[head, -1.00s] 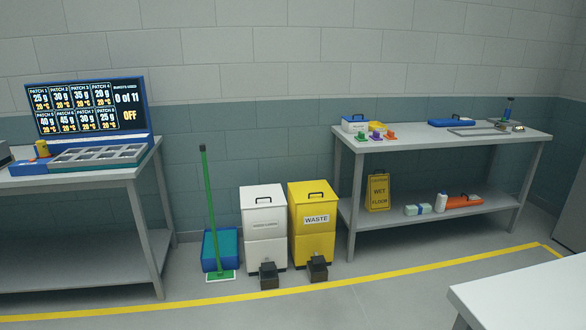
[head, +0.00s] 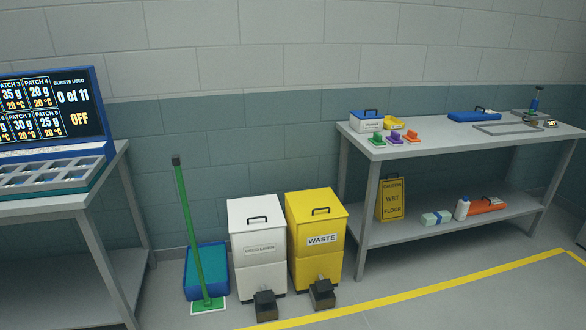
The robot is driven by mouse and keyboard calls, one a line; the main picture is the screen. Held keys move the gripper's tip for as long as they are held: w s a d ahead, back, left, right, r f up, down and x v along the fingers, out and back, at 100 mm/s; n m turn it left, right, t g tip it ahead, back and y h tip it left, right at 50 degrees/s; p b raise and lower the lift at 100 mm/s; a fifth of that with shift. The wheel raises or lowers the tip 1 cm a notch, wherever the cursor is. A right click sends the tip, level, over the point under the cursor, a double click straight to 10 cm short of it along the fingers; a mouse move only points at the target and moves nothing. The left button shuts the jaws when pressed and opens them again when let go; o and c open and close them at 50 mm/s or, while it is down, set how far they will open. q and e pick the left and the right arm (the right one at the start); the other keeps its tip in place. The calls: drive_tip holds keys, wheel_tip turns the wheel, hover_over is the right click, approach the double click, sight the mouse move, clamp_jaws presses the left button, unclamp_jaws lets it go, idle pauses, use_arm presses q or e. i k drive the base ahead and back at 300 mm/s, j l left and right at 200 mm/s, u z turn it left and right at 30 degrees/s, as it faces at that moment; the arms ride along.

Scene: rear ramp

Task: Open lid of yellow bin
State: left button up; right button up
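The yellow bin (head: 316,262) stands on the floor against the wall, marked WASTE on its front. Its yellow lid (head: 316,203) is shut and has a dark handle (head: 320,210) on it. A dark pedal (head: 322,294) sticks out at the foot of the bin. Neither of my grippers shows in the head view.
A white bin (head: 259,264) stands just left of the yellow one. A green-handled mop (head: 190,235) and a blue bucket (head: 206,270) are further left. A grey table (head: 440,150) is on the right, a scale bench (head: 60,208) on the left. Floor before the bins is clear.

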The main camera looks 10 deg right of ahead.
sight(306, 206)
drive_tip(key=i+l+z, duration=0.15)
drive_tip(key=i, duration=0.45)
drive_tip(key=i+l+z, duration=0.1)
drive_tip(key=i, duration=0.5)
drive_tip(key=i+l+u, duration=0.25)
drive_tip(key=u, duration=0.15)
drive_tip(key=i+l+u, duration=0.25)
drive_tip(key=l+u, duration=0.15)
drive_tip(key=i+l+u, duration=0.1)
drive_tip(key=l+u, duration=0.25)
drive_tip(key=l, duration=0.2)
drive_tip(key=l+u, duration=0.3)
drive_tip(key=l, duration=0.3)
